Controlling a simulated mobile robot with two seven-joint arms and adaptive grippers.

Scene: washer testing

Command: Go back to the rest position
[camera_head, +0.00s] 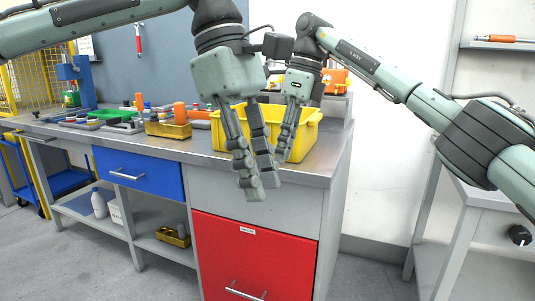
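My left gripper (261,184) hangs from the arm coming in from the upper left, its fingers pointing down in front of the bench edge. Its two fingertips lie close together in this view, and the gap between them is unclear. I see nothing between them. My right gripper (284,151) is farther back, pointing down over the yellow bin. My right arm comes in from the right edge.
The workbench (200,160) carries a yellow bin (308,133), a small yellow tray (168,130) and assorted parts. Below are a blue drawer (150,175) and a red cabinet (255,255). A grey table (490,196) stands at right. The floor between them is clear.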

